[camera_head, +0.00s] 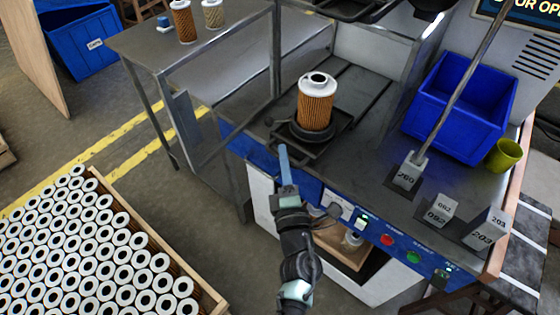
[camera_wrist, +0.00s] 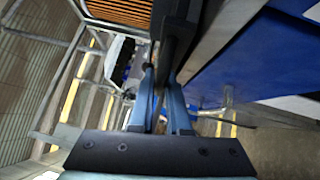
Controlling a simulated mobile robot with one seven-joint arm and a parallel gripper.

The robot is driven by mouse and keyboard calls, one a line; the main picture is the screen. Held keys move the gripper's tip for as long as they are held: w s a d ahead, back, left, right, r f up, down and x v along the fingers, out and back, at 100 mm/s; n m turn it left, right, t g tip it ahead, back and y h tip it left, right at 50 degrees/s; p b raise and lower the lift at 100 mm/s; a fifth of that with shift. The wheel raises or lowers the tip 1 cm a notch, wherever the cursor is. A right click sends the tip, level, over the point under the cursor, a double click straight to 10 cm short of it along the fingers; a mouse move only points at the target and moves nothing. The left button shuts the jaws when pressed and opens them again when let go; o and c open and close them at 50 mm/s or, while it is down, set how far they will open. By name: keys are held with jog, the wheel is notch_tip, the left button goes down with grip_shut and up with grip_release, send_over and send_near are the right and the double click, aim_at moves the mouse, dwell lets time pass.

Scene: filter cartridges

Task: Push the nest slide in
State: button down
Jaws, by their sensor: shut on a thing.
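The nest slide (camera_head: 312,141) is a dark plate with a round seat at the front part of the machine's bed. An orange filter cartridge (camera_head: 316,103) with a white top stands upright in the seat; its ribbed side shows at the top of the wrist view (camera_wrist: 118,10). My gripper (camera_head: 283,150) is at the front edge of the slide, with its blue fingers pointing at it. In the wrist view, my fingers (camera_wrist: 165,75) are closed on a dark bar (camera_wrist: 172,45), which looks like the slide's handle. The exact grip is partly hidden.
Dark rails (camera_head: 352,92) run back from the slide into the machine. A blue bin (camera_head: 458,105) and numbered weights (camera_head: 438,212) stand to the right. A crate of white-topped cartridges (camera_head: 85,250) is at lower left. A machine post (camera_head: 277,50) rises left of the slide.

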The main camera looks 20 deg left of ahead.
jog(key=shift+w+d+f, duration=0.1)
jog(key=shift+w+d, duration=0.1)
jog(key=shift+w, duration=0.35)
jog(key=shift+w+d+f, duration=0.1)
jog(key=shift+w+d, duration=0.05)
jog(key=shift+w, duration=0.4)
jog(key=shift+s+a+r, duration=0.1)
jog(key=shift+s+r, duration=0.1)
jog(key=shift+s, duration=0.05)
jog(key=c, duration=0.9)
grip_release()
jog(key=shift+s+f, duration=0.1)
jog(key=shift+f, duration=0.1)
